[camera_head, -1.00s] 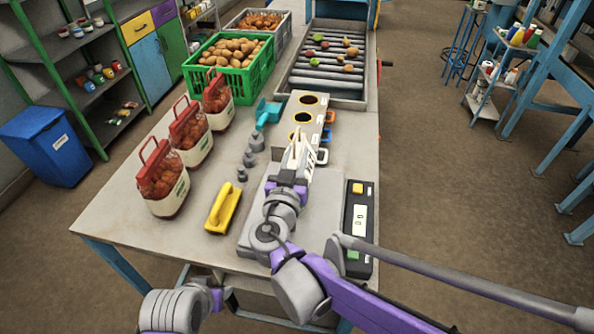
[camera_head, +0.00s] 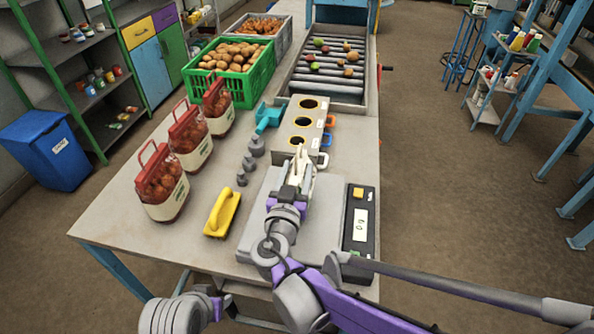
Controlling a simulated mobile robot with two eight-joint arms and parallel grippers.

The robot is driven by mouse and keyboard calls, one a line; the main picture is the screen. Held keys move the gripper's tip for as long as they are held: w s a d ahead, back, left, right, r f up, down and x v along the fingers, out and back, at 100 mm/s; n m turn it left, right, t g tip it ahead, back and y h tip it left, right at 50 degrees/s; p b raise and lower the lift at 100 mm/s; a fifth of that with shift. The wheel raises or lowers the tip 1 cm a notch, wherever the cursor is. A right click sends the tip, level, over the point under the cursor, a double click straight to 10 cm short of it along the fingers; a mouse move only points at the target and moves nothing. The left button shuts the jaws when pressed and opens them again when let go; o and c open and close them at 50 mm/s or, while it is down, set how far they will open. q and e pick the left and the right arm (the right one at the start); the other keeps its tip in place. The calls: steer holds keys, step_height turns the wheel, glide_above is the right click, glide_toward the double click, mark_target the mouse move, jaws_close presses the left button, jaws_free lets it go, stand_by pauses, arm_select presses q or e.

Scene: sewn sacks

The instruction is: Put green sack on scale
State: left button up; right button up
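I see no sack that is clearly green. Three clear bags with red handles, brown-red contents and pale labels stand upright in a row on the table's left: a near bag (camera_head: 163,185), a middle bag (camera_head: 190,138) and a far bag (camera_head: 218,105). The grey scale (camera_head: 322,222) lies at the near right, with a dark display panel (camera_head: 361,222) on its right. My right gripper (camera_head: 299,160) is above the scale's far part, pale fingers pointing away towards the three-hole box. The fingers look close together; their gap is unclear. Of my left arm only links show, at the bottom left.
A yellow-handled tool (camera_head: 222,213), grey weights (camera_head: 248,163) and a teal scoop (camera_head: 268,117) lie between bags and scale. A box with three holes (camera_head: 301,122) stands beyond the gripper. A green crate (camera_head: 232,82) and a roller tray (camera_head: 325,85) are at the back.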

steer(key=shift+s+r, duration=0.15)
arm_select(q)
steer(key=shift+s+f+b, duration=0.3)
steer(key=shift+f+b, duration=0.15)
steer(key=shift+f, duration=0.25)
arm_select(e)
steer(key=s+a, duration=0.2)
steer(key=s, duration=0.9)
steer(key=shift+s+a, duration=0.15)
steer(key=shift+s, duration=0.1)
